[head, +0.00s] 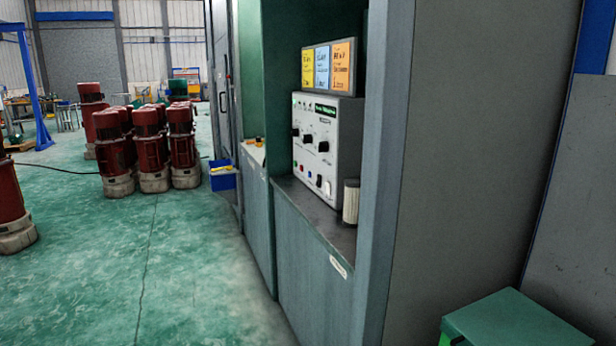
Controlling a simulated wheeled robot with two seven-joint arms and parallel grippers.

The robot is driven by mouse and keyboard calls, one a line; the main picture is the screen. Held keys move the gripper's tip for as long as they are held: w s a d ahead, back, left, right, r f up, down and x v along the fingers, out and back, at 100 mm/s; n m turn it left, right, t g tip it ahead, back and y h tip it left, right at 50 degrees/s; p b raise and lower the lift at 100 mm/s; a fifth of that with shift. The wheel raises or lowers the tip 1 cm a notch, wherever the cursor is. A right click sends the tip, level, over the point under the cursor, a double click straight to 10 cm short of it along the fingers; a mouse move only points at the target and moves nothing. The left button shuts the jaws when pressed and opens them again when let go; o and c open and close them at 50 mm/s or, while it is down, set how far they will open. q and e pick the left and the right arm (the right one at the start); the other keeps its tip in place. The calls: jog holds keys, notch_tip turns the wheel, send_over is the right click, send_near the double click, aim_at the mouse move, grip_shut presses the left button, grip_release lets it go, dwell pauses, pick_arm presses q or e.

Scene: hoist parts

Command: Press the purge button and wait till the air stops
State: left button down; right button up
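A grey control box (327,143) with black knobs stands on a dark shelf inside an open green booth on the right. Small buttons sit along the lower front of the box, including a red one (310,173) and a dark one (319,181). A white switch (327,188) is beside them. I cannot read which is the purge button. A pale cylinder (350,201), like a filter, stands upright on the shelf by the box's right corner. Neither of my grippers is in view.
A sign with yellow, blue and orange panels (328,67) is above the box. The booth's grey side wall (470,150) fills the right. A green box (510,322) is at lower right. Several red motors (150,150) stand left.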

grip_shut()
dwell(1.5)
